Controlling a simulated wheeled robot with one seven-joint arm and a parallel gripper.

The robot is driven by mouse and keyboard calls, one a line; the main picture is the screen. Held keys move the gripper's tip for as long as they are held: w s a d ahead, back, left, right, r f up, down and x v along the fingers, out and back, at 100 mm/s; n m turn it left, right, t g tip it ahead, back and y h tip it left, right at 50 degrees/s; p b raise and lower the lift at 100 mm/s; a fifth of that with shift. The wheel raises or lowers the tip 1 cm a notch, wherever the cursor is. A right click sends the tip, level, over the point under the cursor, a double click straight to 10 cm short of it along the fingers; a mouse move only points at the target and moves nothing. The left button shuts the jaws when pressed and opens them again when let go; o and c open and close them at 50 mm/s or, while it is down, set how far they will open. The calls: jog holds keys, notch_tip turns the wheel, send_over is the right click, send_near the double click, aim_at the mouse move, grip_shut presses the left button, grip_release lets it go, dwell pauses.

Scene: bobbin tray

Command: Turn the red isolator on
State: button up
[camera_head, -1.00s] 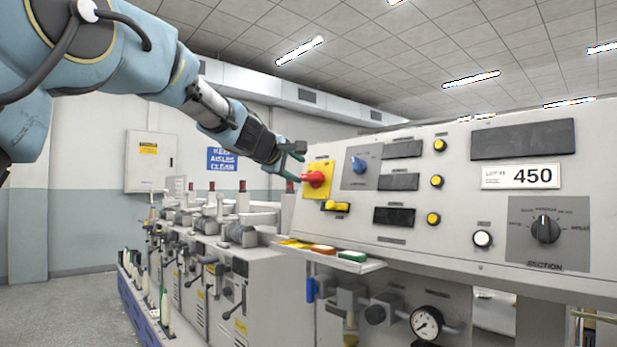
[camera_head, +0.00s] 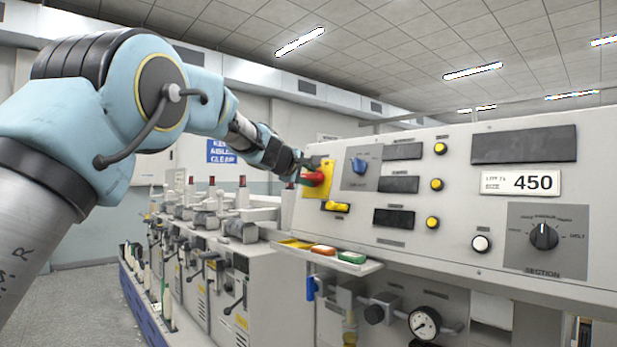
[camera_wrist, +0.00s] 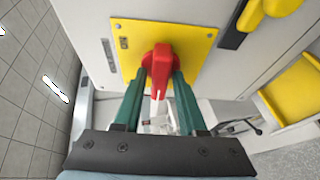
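The red isolator (camera_head: 313,178) is a red rotary handle on a yellow plate (camera_head: 327,186) at the left end of the sloping control panel. In the wrist view the red handle (camera_wrist: 158,68) stands out from the yellow plate (camera_wrist: 190,42), its grip pointing toward my gripper. My gripper (camera_wrist: 162,80) has its two green fingers on either side of the handle, with narrow gaps showing beside its lower part. Contact near the tips is hard to tell. In the head view my gripper (camera_head: 301,172) is at the handle, partly hidden by its own wrist.
The panel (camera_head: 460,215) also bears a blue knob (camera_head: 360,165), a black section selector (camera_head: 543,235), yellow buttons and a 450 label. A tray (camera_head: 330,258) with coloured pieces juts out below the isolator. A row of machines with bobbins stands behind at left.

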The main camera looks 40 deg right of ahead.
grip_shut()
